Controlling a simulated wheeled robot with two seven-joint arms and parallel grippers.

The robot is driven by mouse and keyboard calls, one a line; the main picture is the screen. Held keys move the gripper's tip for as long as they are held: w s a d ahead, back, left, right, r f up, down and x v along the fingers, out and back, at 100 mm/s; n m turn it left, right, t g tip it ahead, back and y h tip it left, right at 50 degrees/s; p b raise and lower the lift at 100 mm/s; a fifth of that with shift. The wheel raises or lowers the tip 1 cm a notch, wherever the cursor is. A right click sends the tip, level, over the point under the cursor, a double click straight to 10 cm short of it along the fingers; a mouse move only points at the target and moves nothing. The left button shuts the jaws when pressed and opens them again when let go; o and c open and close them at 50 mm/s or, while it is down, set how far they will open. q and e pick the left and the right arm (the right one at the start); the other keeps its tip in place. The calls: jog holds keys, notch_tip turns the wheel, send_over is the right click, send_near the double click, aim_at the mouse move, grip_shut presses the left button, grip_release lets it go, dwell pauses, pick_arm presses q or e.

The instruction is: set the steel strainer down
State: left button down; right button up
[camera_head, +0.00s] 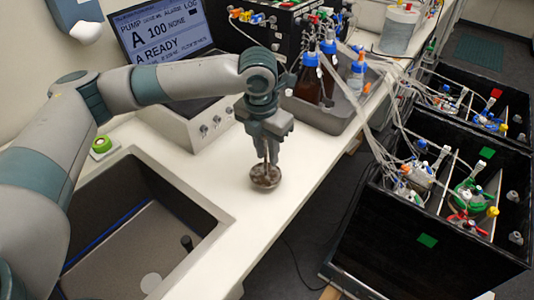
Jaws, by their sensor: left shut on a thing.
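The steel strainer (265,179) is a small round metal bowl. It is at the white counter, between the sink and the front edge. My left gripper (266,158) points straight down above it and is shut on its upright handle or stem. The bowl is right at the counter surface; I cannot tell whether it touches. My right gripper is not in view.
The sink (215,214) opens to the left of the strainer. A grey tray (330,121) with brown bottles (308,84) stands behind it. A pump unit with a screen (165,28) is at the back left. Black bioreactor boxes (420,245) with tubing stand at the right. The counter (262,222) around the strainer is clear.

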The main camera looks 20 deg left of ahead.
pick_arm(q)
jog(key=shift+f, duration=0.8)
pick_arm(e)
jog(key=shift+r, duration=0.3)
pick_arm(q)
jog(key=c, duration=1.5)
grip_release()
jog(key=shift+f, duration=0.1)
jog(key=r, duration=0.3)
jog(key=r+b, duration=0.1)
jog(key=r, duration=0.3)
jog(key=s+r, duration=0.1)
jog(key=r, duration=0.3)
jog(key=shift+a+b, duration=0.25)
jog(key=shift+b, duration=0.15)
jog(key=shift+s+r, duration=0.1)
jog(key=shift+r, duration=0.5)
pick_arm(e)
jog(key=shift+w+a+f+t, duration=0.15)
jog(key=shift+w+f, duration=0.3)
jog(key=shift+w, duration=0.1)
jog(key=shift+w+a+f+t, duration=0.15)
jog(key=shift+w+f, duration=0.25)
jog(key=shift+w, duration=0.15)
